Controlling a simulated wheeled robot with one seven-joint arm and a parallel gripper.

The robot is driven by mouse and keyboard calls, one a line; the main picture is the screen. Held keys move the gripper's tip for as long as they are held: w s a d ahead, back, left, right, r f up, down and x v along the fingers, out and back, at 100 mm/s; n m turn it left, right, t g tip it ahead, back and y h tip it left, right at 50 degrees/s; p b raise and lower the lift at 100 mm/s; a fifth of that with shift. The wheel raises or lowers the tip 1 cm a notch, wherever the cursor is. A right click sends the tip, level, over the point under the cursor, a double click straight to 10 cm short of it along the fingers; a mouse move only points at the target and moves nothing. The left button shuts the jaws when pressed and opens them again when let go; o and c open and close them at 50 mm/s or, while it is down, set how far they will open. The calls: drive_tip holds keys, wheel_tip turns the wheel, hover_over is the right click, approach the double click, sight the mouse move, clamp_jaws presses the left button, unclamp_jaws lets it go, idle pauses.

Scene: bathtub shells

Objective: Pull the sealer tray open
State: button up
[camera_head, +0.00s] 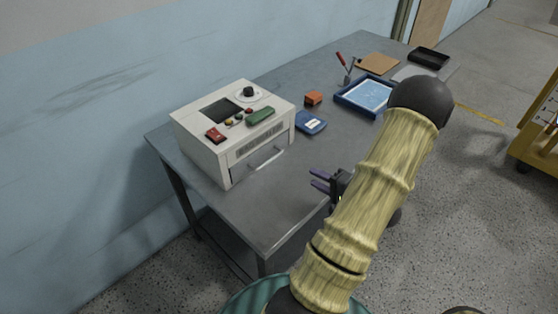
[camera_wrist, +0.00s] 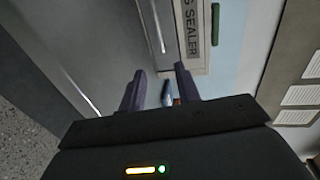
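The sealer (camera_head: 233,131) is a white box on the table, with a dark screen, a knob and several coloured buttons on top. Its tray front carries a silver bar handle (camera_head: 266,159) low on the side facing the table's front. The tray looks closed against the body. In the wrist view the handle (camera_wrist: 153,25) and the "SEALER" label (camera_wrist: 191,28) show beyond the fingers. My gripper (camera_head: 320,180) is open and empty, to the right of the handle and apart from it. Its two purple fingers (camera_wrist: 159,88) have a clear gap between them.
The grey table (camera_head: 230,205) runs along a blue wall. A blue device (camera_head: 311,123), an orange block (camera_head: 313,98), a blue tray (camera_head: 366,96), a brown board (camera_head: 379,64) and a black tray (camera_head: 428,57) lie to the right. The tabletop before the sealer is clear.

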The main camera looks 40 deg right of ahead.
drive_tip(key=x, duration=1.6)
drive_tip(key=shift+w+a, duration=0.15)
drive_tip(key=shift+c, duration=0.4)
clamp_jaws()
